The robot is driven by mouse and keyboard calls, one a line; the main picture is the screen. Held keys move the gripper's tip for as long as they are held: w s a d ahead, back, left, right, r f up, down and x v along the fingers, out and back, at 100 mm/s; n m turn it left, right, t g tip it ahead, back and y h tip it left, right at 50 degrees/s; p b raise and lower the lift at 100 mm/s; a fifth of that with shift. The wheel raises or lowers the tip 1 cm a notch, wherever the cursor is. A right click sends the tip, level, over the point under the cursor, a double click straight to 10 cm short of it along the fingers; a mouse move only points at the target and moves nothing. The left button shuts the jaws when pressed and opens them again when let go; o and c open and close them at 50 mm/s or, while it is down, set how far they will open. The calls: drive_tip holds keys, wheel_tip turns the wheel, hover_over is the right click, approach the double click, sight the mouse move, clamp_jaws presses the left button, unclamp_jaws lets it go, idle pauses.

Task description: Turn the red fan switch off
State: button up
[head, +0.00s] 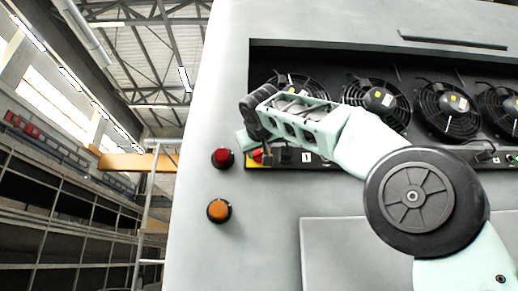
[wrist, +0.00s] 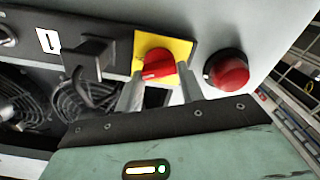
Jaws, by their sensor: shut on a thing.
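The red fan switch (wrist: 158,66) is a red rotary knob on a yellow square plate (wrist: 181,47), with a white mark on its grip. In the wrist view its grip lies slightly slanted across the plate. My gripper (wrist: 160,80) is at the knob, with one grey finger on either side of its near edge, shut on it. In the head view the red switch (head: 257,155) shows small and partly covered beside my gripper (head: 250,146). The exact contact of the fingertips is hard to see.
A red round button (wrist: 228,71) sits close beside the plate, and an orange one (head: 219,210) is lower on the grey panel. A black switch block (wrist: 88,55) is on the other side. Several fans (head: 378,101) sit in the recess behind my arm.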

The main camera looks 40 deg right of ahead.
drive_tip(key=n+p, duration=0.1)
drive_tip(key=n, duration=0.5)
drive_tip(key=shift+a+n, duration=0.1)
drive_tip(key=shift+n, duration=0.2)
drive_tip(key=n+p, duration=0.1)
drive_tip(key=n, duration=0.2)
drive_tip(key=shift+w+f+n+p, duration=0.15)
drive_tip(key=shift+n+p, duration=0.25)
drive_tip(key=shift+n, duration=1.2)
drive_tip(key=shift+f, duration=0.1)
drive_tip(key=o, duration=1)
drive_tip(key=shift+a, duration=0.1)
drive_tip(key=b+v, duration=0.5)
drive_tip(key=v, duration=1.2)
drive_tip(key=shift+s+b, duration=0.25)
drive_tip(key=shift+b, duration=0.1)
drive_tip(key=shift+a, duration=0.1)
